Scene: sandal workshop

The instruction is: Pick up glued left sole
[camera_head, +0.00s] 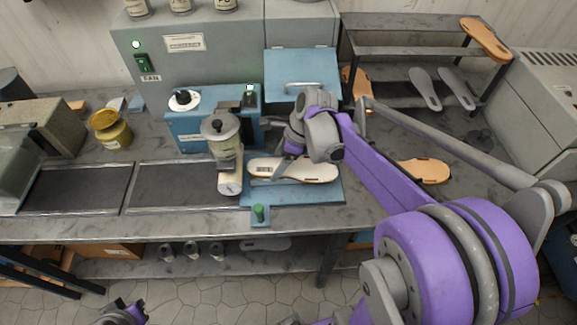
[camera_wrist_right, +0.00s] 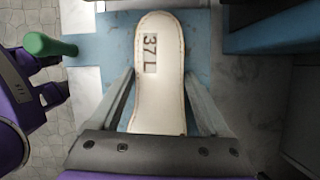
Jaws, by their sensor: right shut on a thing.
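The left sole (camera_head: 310,170) is pale with a brown edge and lies along the blue press base, pointing left to right. In the right wrist view the sole (camera_wrist_right: 158,60) shows the dark mark "37 L" near its far end. My right gripper (camera_head: 281,168) is shut on the sole, with one finger along each long side in the wrist view (camera_wrist_right: 160,105). I cannot tell whether the sole is clear of the base. The gripper hides part of it in the head view. My left gripper (camera_head: 125,314) is cut off at the bottom left edge, and its fingers do not show clearly.
The blue press base (camera_head: 333,192) carries a green knob (camera_head: 258,212) at its front. A glue dispenser (camera_head: 222,140) stands close to the sole's left end. A yellow pot (camera_head: 110,130) stands at left. A tan sole (camera_head: 424,171) lies to the right, before a rack (camera_head: 410,22) with grey soles.

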